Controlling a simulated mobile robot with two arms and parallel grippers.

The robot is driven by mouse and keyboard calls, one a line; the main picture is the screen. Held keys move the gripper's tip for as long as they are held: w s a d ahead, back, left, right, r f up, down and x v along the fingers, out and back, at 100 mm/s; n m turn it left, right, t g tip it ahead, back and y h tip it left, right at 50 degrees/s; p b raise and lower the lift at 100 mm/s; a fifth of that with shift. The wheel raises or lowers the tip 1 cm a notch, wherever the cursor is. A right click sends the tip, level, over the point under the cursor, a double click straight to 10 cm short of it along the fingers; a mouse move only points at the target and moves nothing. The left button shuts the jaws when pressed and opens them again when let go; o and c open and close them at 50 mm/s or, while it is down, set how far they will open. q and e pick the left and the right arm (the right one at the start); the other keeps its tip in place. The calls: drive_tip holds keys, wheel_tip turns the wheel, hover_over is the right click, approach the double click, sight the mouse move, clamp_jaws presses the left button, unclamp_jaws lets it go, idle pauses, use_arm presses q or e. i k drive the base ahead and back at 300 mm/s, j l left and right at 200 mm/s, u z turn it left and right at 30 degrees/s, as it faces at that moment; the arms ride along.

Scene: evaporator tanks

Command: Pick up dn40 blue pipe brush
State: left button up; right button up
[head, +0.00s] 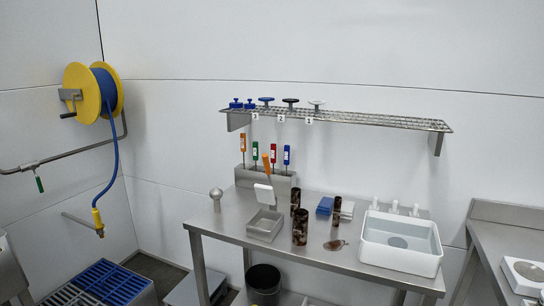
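I cannot tell for sure which thing is the dn40 blue pipe brush, as no size marking is legible. A blue-handled tool (287,155) stands upright in the steel holder (262,182) at the back of the steel table, right of the red-handled one; its lower end is hidden. On the wire wall shelf (365,118), a blue piece with a round flat top (266,101) stands beside two smaller blue pieces (236,104) at the left end. Neither of my grippers shows in the head view.
The steel table (215,222) holds a small open steel box (264,226), brown-stained cylinders (300,228), a blue block (325,206) and a white basin (402,243). A yellow hose reel (82,93) hangs left. A black bin (263,279) stands below.

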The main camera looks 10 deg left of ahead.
sight(287, 148)
drive_tip(key=i+j+z, duration=0.1)
drive_tip(key=z, duration=0.3)
drive_tip(key=j+z, duration=0.35)
drive_tip(key=i+j+z, duration=0.1)
drive_tip(key=z, duration=0.3)
